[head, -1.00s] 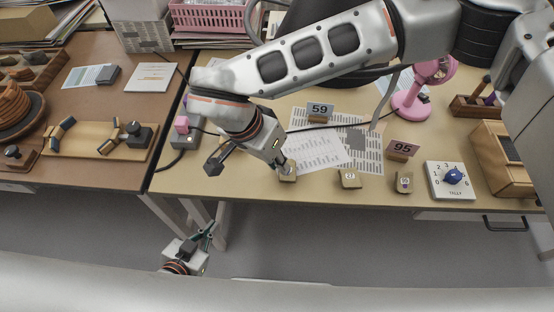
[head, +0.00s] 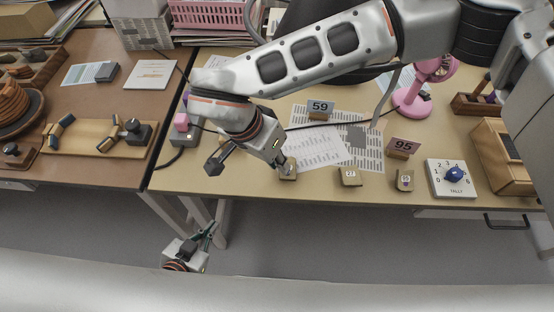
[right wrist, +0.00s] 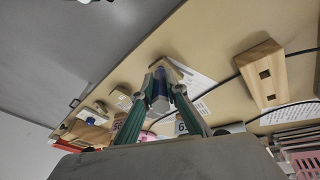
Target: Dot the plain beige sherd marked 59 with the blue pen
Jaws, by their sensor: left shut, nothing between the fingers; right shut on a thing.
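My right gripper (head: 283,163) points down just above a beige sherd (head: 288,175) near the table's front edge. In the right wrist view its green fingers (right wrist: 165,90) are shut on a blue, pen-like thing (right wrist: 160,103), and the sherd (right wrist: 168,70) lies just beyond the tip. I cannot tell whether the tip touches it. The gripper hides most of this sherd, and I cannot read its number. A card reading 59 (head: 320,108) stands behind it. My left gripper (head: 208,232) is shut and empty, low in front of the table.
Two more labelled sherds lie to the right, one apparently marked 27 (head: 349,176), another (head: 404,180) before a card reading 95 (head: 402,147). A tally dial (head: 452,178) and wooden box (head: 505,158) stand further right. Printed sheets (head: 318,148) lie behind. A wooden block with holes (right wrist: 260,72) is near.

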